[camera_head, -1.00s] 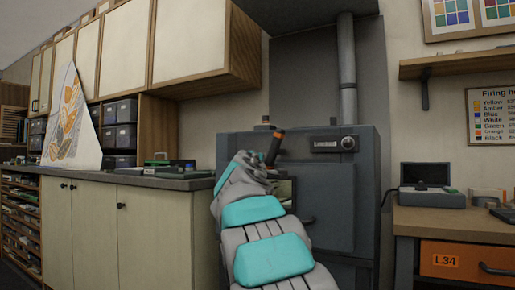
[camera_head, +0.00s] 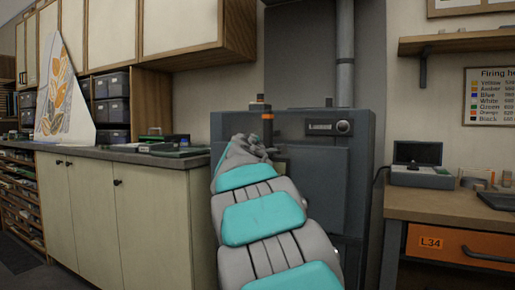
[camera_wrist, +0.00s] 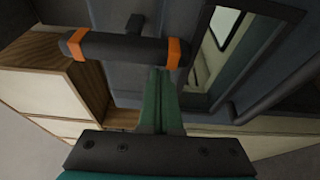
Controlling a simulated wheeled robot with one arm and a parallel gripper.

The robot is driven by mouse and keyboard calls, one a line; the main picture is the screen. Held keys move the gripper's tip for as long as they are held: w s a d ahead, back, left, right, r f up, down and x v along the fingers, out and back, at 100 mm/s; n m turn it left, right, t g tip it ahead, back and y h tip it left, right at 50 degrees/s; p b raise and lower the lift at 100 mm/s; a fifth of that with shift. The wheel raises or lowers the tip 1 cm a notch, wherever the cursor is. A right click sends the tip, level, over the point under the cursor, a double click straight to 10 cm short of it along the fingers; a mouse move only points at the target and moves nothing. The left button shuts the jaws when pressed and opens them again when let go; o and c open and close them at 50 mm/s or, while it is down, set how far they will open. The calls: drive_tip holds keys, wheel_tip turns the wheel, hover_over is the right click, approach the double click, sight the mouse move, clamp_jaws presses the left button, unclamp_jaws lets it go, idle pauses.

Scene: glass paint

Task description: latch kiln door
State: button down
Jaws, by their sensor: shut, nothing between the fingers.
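The dark grey kiln (camera_head: 355,130) stands in the middle of the head view. Its door (camera_head: 325,185) looks flush with the front, partly hidden by my arm. The latch handle (camera_head: 267,130), dark with orange bands, stands about upright at the door's left side, its lower part hidden by my wrist. In the wrist view the handle (camera_wrist: 125,47) is a black bar lying across the picture. My gripper (camera_wrist: 160,73) is shut and empty, its green fingertips at the lower edge of the bar near one orange band. I cannot tell whether they touch it.
A workbench (camera_head: 450,205) with an orange drawer and a small open case (camera_head: 420,172) stands on the right. A flue pipe (camera_head: 345,70) rises behind the kiln. A glass window (camera_wrist: 222,30) shows beside the handle.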

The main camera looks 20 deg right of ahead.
drive_tip(key=w+a, duration=0.3)
drive_tip(key=v, duration=0.9)
drive_tip(key=shift+s+b, duration=0.35)
drive_tip(key=shift+b, duration=0.1)
